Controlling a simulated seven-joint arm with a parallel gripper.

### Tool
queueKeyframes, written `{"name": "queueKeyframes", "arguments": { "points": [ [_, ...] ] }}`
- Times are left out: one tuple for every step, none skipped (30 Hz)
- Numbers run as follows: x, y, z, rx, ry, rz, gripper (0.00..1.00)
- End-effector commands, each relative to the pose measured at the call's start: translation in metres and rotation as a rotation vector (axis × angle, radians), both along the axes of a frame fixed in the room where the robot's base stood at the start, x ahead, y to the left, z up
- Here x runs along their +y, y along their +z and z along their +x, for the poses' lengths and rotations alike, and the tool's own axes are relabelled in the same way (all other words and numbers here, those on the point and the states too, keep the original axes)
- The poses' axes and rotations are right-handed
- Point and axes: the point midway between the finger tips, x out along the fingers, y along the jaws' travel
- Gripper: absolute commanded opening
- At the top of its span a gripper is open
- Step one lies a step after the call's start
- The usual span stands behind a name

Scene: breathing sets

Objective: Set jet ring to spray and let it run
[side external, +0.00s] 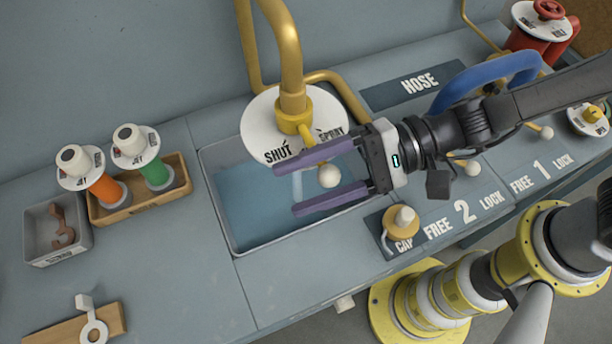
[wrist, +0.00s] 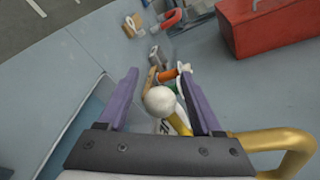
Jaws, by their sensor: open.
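A white dial plate (side external: 262,128) marked SHUT and SPRAY sits around the gold spout (side external: 291,75) over the sink. A gold lever runs from the spout's collar (side external: 294,121) and points between the two words. It ends in a white ball knob (side external: 328,176), also in the wrist view (wrist: 160,101). My gripper (side external: 289,189) is open, its purple fingers on either side of the knob, with gaps visible. The upper finger hides part of the plate's edge. A pale streak (side external: 297,187) shows below the plate; I cannot tell if it is running water.
The sink (side external: 235,235) lies below. A CAP fitting (side external: 403,218) and FREE/LOCK plates lie right of it. Orange (side external: 104,187) and green (side external: 156,172) cylinders stand in a wooden tray at left.

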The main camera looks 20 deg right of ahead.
Motion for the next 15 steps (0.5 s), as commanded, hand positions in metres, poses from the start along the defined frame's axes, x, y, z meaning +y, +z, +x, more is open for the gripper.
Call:
{"name": "queueKeyframes", "arguments": {
  "points": [
    [-0.0002, 0.0001, 0.0, 0.0, 0.0, 0.0, 0.66],
    [-0.0002, 0.0001, 0.0, 0.0, 0.0, 0.0, 0.61],
    [-0.0002, 0.0001, 0.0, 0.0, 0.0, 0.0, 0.54],
    [-0.0003, 0.0001, 0.0, 0.0, 0.0, 0.0, 0.48],
    [-0.0003, 0.0001, 0.0, 0.0, 0.0, 0.0, 0.43],
    [-0.0003, 0.0001, 0.0, 0.0, 0.0, 0.0, 0.36],
    [-0.0004, 0.0003, 0.0001, 0.0, 0.0, 0.0, 0.3],
    [-0.0004, 0.0003, 0.0001, 0.0, 0.0, 0.0, 0.25],
    [-0.0004, 0.0003, 0.0001, 0.0, 0.0, 0.0, 0.18],
    [-0.0003, 0.0003, 0.0, 0.0, 0.0, 0.0, 0.12],
    [-0.0003, 0.0003, 0.0, 0.0, 0.0, 0.0, 0.07],
    [-0.0003, 0.0003, 0.0, 0.0, 0.0, 0.0, 0.0],
    [-0.0004, 0.0002, -0.0001, 0.0, 0.0, 0.0, 0.0],
    [-0.0004, 0.0002, -0.0001, 0.0, 0.0, 0.0, 0.0],
    [-0.0004, 0.0003, 0.0, 0.0, 0.0, 0.0, 0.0]
  ]
}}
